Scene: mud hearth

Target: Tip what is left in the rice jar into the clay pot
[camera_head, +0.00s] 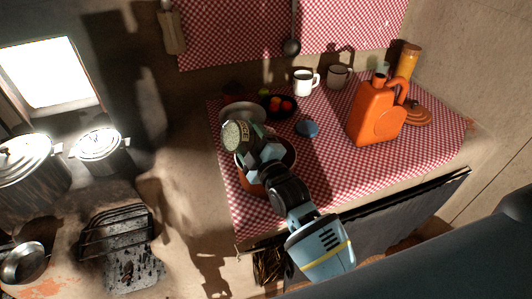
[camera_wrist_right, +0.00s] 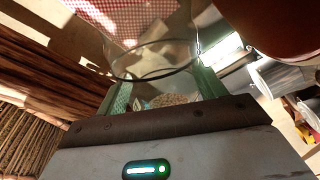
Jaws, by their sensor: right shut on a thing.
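The rice jar (camera_head: 238,135) is held up by my right gripper (camera_head: 262,153) in the head view, tilted, with a round speckled tan face and a label on its side. In the wrist view the clear glass jar (camera_wrist_right: 152,62) sits between the green finger pads of my right gripper (camera_wrist_right: 165,95), with some pale rice (camera_wrist_right: 172,99) inside. The clay pot (camera_head: 247,182) stands on the cloth just below the jar, mostly hidden by the gripper. Part of a reddish-brown rounded surface, likely the pot (camera_wrist_right: 285,22), shows at the upper right there. My left gripper is out of sight.
On the checked cloth (camera_head: 350,172) stand an orange jug (camera_head: 372,115), a clay lid (camera_head: 417,113), a white mug (camera_head: 303,85), a grey mug (camera_head: 340,76), a blue item (camera_head: 307,127) and a dark bowl of red items (camera_head: 277,106). Lidded metal pots stand left. The cloth's front right is clear.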

